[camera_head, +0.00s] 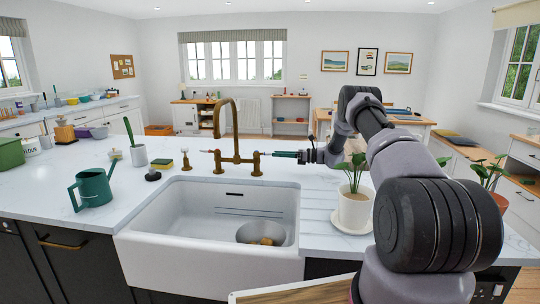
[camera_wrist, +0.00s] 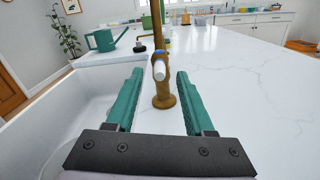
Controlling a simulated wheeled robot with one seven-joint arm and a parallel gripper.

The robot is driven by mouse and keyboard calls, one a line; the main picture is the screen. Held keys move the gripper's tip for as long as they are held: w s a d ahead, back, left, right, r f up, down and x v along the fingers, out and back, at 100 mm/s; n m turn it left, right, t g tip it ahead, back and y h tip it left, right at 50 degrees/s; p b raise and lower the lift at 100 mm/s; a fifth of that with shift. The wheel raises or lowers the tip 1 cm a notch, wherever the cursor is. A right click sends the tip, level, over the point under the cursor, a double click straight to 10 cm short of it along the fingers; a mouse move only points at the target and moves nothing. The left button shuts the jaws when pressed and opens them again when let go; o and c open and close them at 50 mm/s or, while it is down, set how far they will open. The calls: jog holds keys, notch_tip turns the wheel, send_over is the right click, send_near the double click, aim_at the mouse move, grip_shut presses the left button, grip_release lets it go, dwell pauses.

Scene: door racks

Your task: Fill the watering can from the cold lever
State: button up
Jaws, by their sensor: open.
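The green watering can (camera_head: 92,190) stands upright on the counter left of the sink; the wrist view shows it at the far left (camera_wrist: 104,40). The brass tap (camera_head: 232,125) rises behind the sink, its spout curving over the basin. The cold lever (camera_wrist: 159,70), white with a blue mark, points toward my wrist camera. My gripper (camera_head: 272,154) is just right of the tap, level with its handles. In the wrist view its teal fingers (camera_wrist: 159,76) are open, one either side of the lever's line. I cannot tell whether they touch it.
The white sink (camera_head: 155,240) holds a metal bowl (camera_head: 252,233) with something brown in it. A sponge (camera_head: 162,163), a dark plunger-like item and a brush in a cup (camera_head: 138,156) are left of the tap.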

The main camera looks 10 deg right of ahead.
aim_at(270, 153)
jog(key=shift+x, duration=2.05)
grip_shut()
